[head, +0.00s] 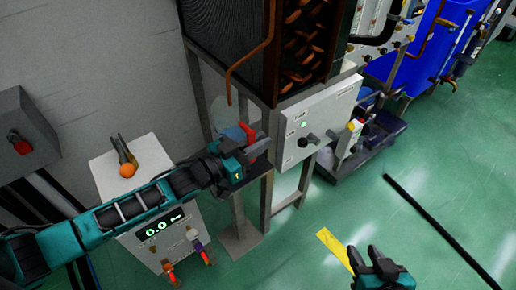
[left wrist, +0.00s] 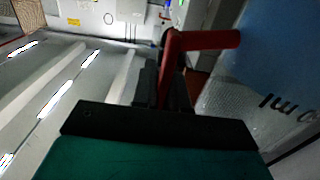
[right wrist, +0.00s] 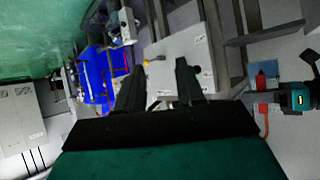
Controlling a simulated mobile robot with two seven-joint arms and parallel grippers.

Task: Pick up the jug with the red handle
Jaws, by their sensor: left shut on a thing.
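The jug (head: 227,114) is clear and bluish with a red handle (head: 248,142). It stands by the metal frame, left of the grey control panel. My left gripper (head: 252,147) is at the handle and shut on it. In the left wrist view the red handle (left wrist: 205,40) runs between the dark fingers, with the jug's marked wall (left wrist: 265,75) beside it. The jug's base is partly hidden by my arm. My right gripper (head: 363,254) is open and empty, low over the green floor. Its fingers are apart in the right wrist view (right wrist: 158,80).
A white box (head: 104,172) with a lit display and an orange ball-like item (head: 127,170) stands left, under my left arm. The control panel (head: 318,118) is close right of my left gripper. Blue equipment (head: 425,45) stands behind. Floor at right is mostly clear.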

